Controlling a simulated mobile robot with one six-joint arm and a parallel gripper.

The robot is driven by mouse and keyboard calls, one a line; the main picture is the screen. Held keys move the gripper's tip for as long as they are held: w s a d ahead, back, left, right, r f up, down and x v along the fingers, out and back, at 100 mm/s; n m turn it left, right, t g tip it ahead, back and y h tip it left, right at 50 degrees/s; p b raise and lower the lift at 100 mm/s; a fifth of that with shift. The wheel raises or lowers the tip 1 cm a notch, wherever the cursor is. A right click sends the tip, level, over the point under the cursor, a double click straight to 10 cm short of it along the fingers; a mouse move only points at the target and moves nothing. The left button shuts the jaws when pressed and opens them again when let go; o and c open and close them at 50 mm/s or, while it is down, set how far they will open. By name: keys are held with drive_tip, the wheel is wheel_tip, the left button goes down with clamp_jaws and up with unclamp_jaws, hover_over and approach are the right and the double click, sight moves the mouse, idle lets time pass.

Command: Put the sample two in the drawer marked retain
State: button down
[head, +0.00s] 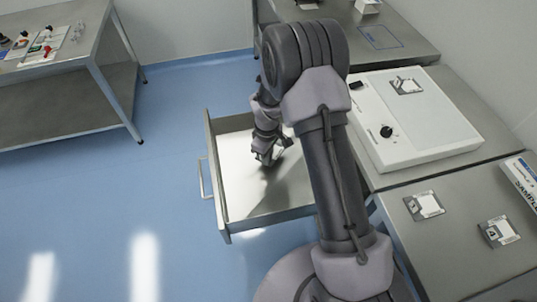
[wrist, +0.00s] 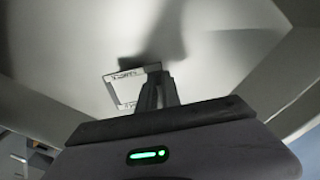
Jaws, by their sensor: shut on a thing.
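My gripper (head: 270,158) reaches down into an open metal drawer (head: 222,208) with a pale inside. In the wrist view my gripper (wrist: 156,92) is shut on the edge of a small square sample (wrist: 113,90) with a dark border, a pale middle and small lettering. The lettering is too small to read for certain. The sample is over the drawer's pale floor; I cannot tell whether it touches it. In the head view the sample is mostly hidden by my gripper. No marking on the drawer shows from here.
Similar square samples lie on the white device (head: 430,125) and on the steel bench at right, one nearer (head: 424,206) and one by the edge (head: 499,232). A sign (head: 524,178) stands there. A steel table (head: 75,50) is at left; blue floor between is clear.

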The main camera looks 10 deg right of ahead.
drive_tip(key=w, duration=0.3)
drive_tip(key=w+f+b, duration=0.1)
drive_tip(key=w, duration=0.1)
drive_tip(key=shift+w, duration=0.15)
drive_tip(key=shift+f+b, duration=0.8)
drive_tip(key=shift+f, duration=0.8)
drive_tip(key=c, duration=1.5)
unclamp_jaws()
drive_tip(key=shift+c, duration=0.2)
drive_tip(key=s+r+m+t+p, duration=0.1)
drive_tip(key=s+r+m+p, duration=0.1)
drive_tip(key=r, duration=1.1)
drive_tip(key=s+r+m+p, duration=0.1)
drive_tip(key=r+p, duration=0.2)
drive_tip(key=r, duration=0.9)
drive_tip(key=s+r+m+t+y, duration=0.15)
drive_tip(key=s+r+m, duration=0.25)
drive_tip(key=s+r, duration=0.75)
drive_tip(key=s+a+r+m+t, duration=0.1)
drive_tip(key=s+r+m, duration=0.1)
drive_tip(key=s, duration=0.5)
drive_tip(key=s+a+r+m+t, duration=0.1)
drive_tip(key=s+m, duration=0.3)
drive_tip(key=s, duration=0.4)
drive_tip(key=shift+s+r+t, duration=0.25)
drive_tip(key=shift+r+t, duration=0.25)
drive_tip(key=shift+t, duration=0.15)
